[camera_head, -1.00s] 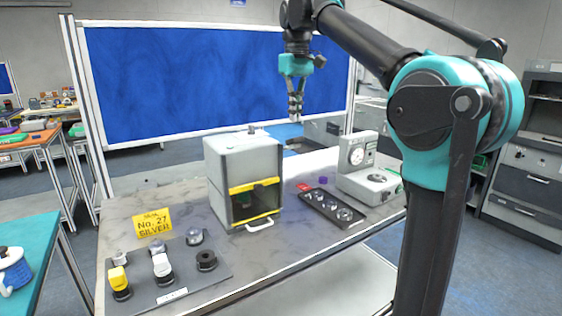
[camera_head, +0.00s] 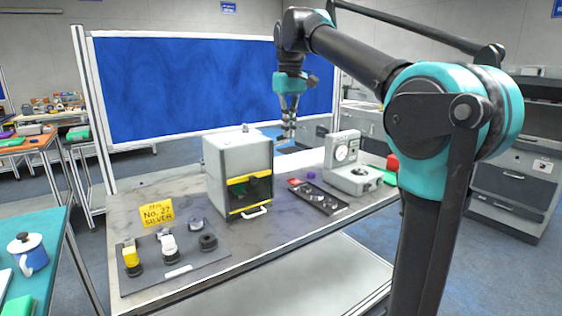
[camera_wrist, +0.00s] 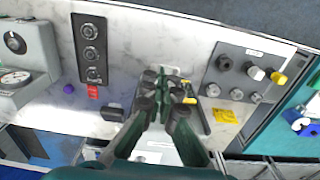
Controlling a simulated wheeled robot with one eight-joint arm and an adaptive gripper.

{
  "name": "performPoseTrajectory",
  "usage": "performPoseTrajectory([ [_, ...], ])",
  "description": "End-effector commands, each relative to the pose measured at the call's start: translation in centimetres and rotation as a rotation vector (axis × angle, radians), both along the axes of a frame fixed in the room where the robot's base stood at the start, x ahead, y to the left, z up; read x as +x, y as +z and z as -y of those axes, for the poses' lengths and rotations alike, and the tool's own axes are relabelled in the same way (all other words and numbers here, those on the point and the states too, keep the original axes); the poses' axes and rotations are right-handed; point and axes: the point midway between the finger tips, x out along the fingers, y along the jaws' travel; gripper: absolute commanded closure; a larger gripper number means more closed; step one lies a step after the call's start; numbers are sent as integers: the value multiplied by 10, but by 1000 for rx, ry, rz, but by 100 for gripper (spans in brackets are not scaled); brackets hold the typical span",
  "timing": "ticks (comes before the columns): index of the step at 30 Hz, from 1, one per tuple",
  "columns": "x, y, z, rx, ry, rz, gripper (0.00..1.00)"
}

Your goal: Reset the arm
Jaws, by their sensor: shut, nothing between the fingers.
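My gripper (camera_head: 288,138) hangs pointing down above the far side of the workbench (camera_head: 300,240), in front of the blue board. Its fingers are shut and empty. In the wrist view my gripper (camera_wrist: 167,88) shows from above, over the grey box, which it partly hides. In the head view the grey box (camera_head: 222,172) with a yellow-edged opening stands on the bench, apart from my gripper and to its lower left.
A grey device with a dial (camera_head: 345,165) and a dark tray (camera_head: 318,197) stand on the bench's right. A grey board (camera_head: 205,262) with several knobs and a yellow sign (camera_head: 157,213) are at the left. The blue board (camera_head: 190,85) stands behind.

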Motion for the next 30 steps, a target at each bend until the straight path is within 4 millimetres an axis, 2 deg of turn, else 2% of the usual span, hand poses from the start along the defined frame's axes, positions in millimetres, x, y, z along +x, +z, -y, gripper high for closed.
performPoseTrajectory([
  [5, 3, -29, 12, 9, -38, 22, 100],
  [11, 3, -78, 32, 21, -100, 58, 100],
  [14, -1, -115, 48, 30, -145, 84, 100],
  [17, -13, -164, 69, 41, -204, 119, 100],
  [23, -57, -265, 111, 65, -325, 193, 100],
  [27, -103, -332, 137, 80, -409, 244, 100],
  [30, -139, -373, 151, 88, -462, 278, 100],
])
